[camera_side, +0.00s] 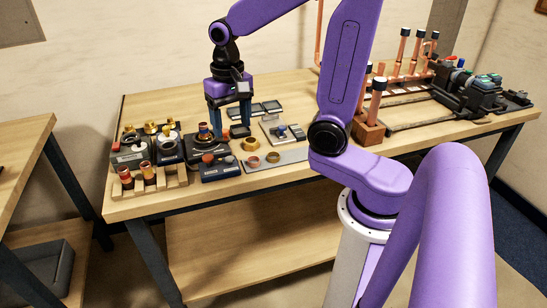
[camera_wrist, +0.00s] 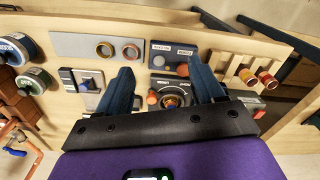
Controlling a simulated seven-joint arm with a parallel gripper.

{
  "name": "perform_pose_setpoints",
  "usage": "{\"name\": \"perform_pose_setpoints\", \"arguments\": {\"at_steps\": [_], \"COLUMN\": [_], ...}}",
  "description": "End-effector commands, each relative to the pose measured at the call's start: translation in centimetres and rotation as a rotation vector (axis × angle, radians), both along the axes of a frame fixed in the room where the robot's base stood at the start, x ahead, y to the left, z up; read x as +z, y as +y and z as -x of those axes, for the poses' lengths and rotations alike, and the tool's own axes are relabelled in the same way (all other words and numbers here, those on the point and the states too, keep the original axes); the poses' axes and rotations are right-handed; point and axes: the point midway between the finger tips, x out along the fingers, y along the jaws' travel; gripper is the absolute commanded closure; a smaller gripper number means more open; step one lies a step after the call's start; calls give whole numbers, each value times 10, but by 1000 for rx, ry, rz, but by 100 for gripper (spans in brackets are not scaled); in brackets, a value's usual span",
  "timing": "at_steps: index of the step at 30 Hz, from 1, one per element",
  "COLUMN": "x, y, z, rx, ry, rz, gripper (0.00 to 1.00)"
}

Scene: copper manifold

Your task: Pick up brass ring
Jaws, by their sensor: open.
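A brass-coloured ring (camera_side: 250,143) lies on the bench, just behind a grey plate (camera_side: 290,157). Two smaller rings lie on that plate: a copper-toned one (camera_side: 253,161) and another (camera_side: 272,157). The wrist view shows the plate's two rings, one gold-rimmed (camera_wrist: 104,49) and one more orange (camera_wrist: 130,51). The brass-coloured ring behind the plate cannot be made out there; a finger may hide it. My gripper (camera_side: 229,130) points down, open and empty, its blue fingers above the bench just left of that ring. In the wrist view my gripper (camera_wrist: 165,80) straddles a dark round fixture (camera_wrist: 172,98).
A blue labelled tray (camera_side: 220,168) stands in front of my gripper. Dark fixtures with brass parts (camera_side: 168,146) and a wooden rack (camera_side: 150,182) stand to the left. A small grey block fixture (camera_side: 282,132) is at the right. Copper pipes (camera_side: 400,55) stand farther right.

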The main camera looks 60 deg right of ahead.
Motion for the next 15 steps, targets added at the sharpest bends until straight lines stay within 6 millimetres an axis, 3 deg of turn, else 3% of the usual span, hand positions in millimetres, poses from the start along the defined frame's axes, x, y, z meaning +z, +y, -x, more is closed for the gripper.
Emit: {"name": "perform_pose_setpoints", "arguments": {"at_steps": [6,15], "x": [4,8], "y": [-24,-59], "z": [-11,-11], "rx": [-271,-636], "ry": [3,7], "rz": [-1,-3], "gripper": [33,33]}}
